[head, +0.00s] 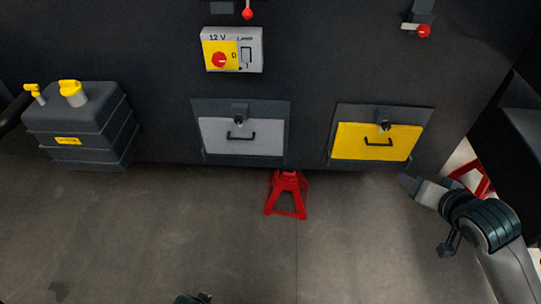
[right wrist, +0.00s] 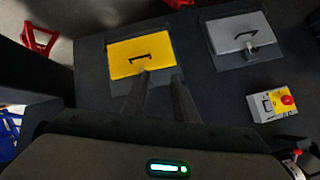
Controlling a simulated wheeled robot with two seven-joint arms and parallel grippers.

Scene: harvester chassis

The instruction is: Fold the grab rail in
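I cannot make out a grab rail for certain in either view. A grey bracket with a red knob (head: 423,31) sits high on the dark chassis wall at the right in the head view. A second red knob (head: 248,13) hangs at the top middle. My right gripper (head: 405,183) is in front of the wall, below and right of the yellow hatch (head: 350,143). In the right wrist view its two fingers (right wrist: 162,77) stand apart with nothing between them. A small dark part at the bottom edge (head: 193,298) may be my left gripper; its fingers are hidden.
A grey hatch (head: 222,136) with a black handle is left of the yellow one. A 12 V switch box (head: 252,60) is above it. A dark tank (head: 72,125) with yellow caps stands left. A red jack stand (head: 287,200) is under the chassis. The floor is otherwise mostly clear.

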